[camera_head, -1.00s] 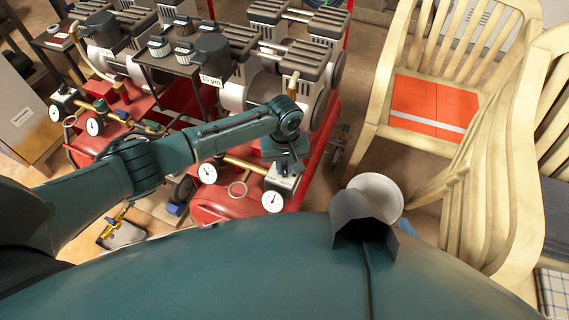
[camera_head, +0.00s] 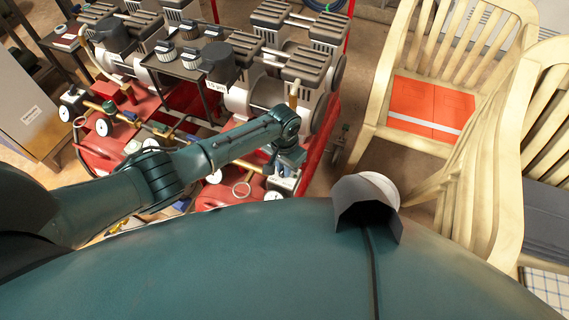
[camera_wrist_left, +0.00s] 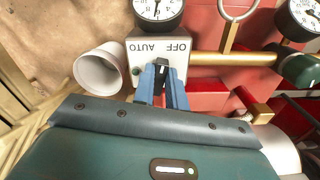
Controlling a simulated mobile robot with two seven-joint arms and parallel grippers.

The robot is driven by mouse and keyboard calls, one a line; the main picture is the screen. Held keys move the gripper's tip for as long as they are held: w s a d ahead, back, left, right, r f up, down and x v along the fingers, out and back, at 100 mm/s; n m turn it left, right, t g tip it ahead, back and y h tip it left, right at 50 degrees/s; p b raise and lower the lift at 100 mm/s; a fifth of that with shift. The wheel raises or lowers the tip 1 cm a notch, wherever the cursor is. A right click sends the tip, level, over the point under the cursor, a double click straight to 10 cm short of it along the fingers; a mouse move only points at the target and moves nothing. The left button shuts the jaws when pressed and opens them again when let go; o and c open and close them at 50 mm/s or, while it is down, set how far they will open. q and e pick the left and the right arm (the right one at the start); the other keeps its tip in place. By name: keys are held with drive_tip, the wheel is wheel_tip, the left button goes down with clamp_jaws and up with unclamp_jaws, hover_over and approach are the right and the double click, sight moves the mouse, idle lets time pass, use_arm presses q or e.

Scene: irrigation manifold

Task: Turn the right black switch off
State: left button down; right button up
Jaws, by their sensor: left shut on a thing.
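The right black switch (camera_wrist_left: 161,64) is a small knob on a pale box (camera_wrist_left: 143,48) marked AUTO and OFF; the lettering appears upside down in the left wrist view. My left gripper (camera_wrist_left: 161,74) has its blue fingers on either side of the knob, shut on it. The fingers hide much of the knob, so I cannot tell its exact setting. In the head view my left gripper (camera_head: 284,166) is over the box (camera_head: 283,184) at the front of the right red compressor, hiding the switch. My right gripper is in neither view.
A gauge (camera_wrist_left: 158,8) and brass pipe (camera_wrist_left: 222,59) adjoin the box. A white cup-like object (camera_wrist_left: 100,70) stands beside it. Wooden chairs (camera_head: 425,140) stand at the right. A dark stand with filters (camera_head: 188,70) is behind my arm.

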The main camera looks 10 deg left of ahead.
use_arm(q)
drive_tip(key=shift+a+m, duration=0.1)
drive_tip(key=shift+m, duration=1.4)
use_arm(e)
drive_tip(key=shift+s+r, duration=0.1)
use_arm(q)
drive_tip(key=c, duration=1.4)
unclamp_jaws()
drive_tip(key=shift+c, duration=0.2)
drive_tip(key=shift+p, duration=0.3)
